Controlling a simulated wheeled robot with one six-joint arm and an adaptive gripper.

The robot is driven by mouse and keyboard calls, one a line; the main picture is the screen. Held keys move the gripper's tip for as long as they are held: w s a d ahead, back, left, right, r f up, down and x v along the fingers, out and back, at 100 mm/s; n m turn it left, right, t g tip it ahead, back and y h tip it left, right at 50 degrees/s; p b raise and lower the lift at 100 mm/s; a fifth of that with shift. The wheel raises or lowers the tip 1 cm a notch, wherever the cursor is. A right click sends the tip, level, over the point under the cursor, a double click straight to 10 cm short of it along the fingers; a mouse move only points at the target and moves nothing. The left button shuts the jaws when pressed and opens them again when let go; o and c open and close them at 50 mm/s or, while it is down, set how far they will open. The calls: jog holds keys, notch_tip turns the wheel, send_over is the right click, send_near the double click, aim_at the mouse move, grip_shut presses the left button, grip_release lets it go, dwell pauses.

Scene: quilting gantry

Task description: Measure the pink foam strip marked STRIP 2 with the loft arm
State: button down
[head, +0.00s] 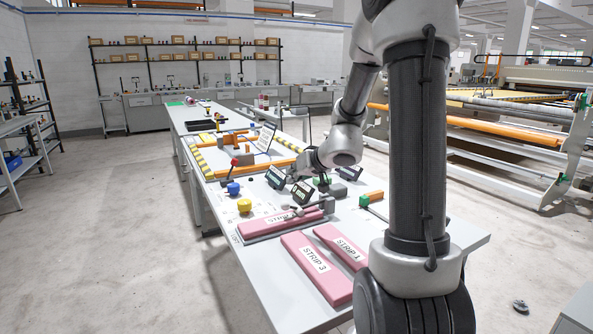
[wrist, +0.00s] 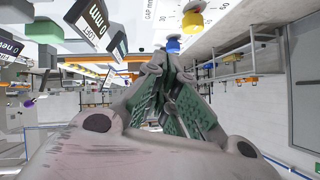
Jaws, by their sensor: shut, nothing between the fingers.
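A pink foam strip (head: 262,228) lies on a flat plate near the left side of the bench in the head view. Its label is partly hidden, so its number cannot be read. A grey arm (head: 306,210), probably the loft arm, reaches over its right end; I cannot tell whether they touch. Strips marked STRIP 3 (head: 316,268) and STRIP 1 (head: 343,247) lie closer to me. A dark display (head: 302,192) stands behind the strip; the wrist view shows a display reading LOFT 0 mm (wrist: 90,20). My gripper (head: 303,170) is shut and empty above the bench, near the displays; its fingers meet in the wrist view (wrist: 172,58).
A yellow knob (head: 244,206), a blue knob (head: 234,188) and a red-topped lever (head: 235,162) stand left of the displays. A second display (head: 275,177), a green knob (head: 322,181) and an orange block with a green end (head: 372,198) are close by. Floor left of the bench is clear.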

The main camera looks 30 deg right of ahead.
jog(key=s+a+r, duration=0.2)
jog(key=s+r, duration=0.7)
jog(key=s+a+f+m+g+y, duration=0.15)
jog(key=s+f+g, duration=0.35)
jog(key=s, duration=0.6)
jog(key=s+r+n+g+h, duration=0.1)
jog(key=s+r+n+h, duration=0.2)
jog(key=s, duration=1)
jog(key=shift+d+r+g+h, duration=0.25)
jog(key=shift+r+g+h, duration=0.15)
jog(key=shift+r+h, duration=0.1)
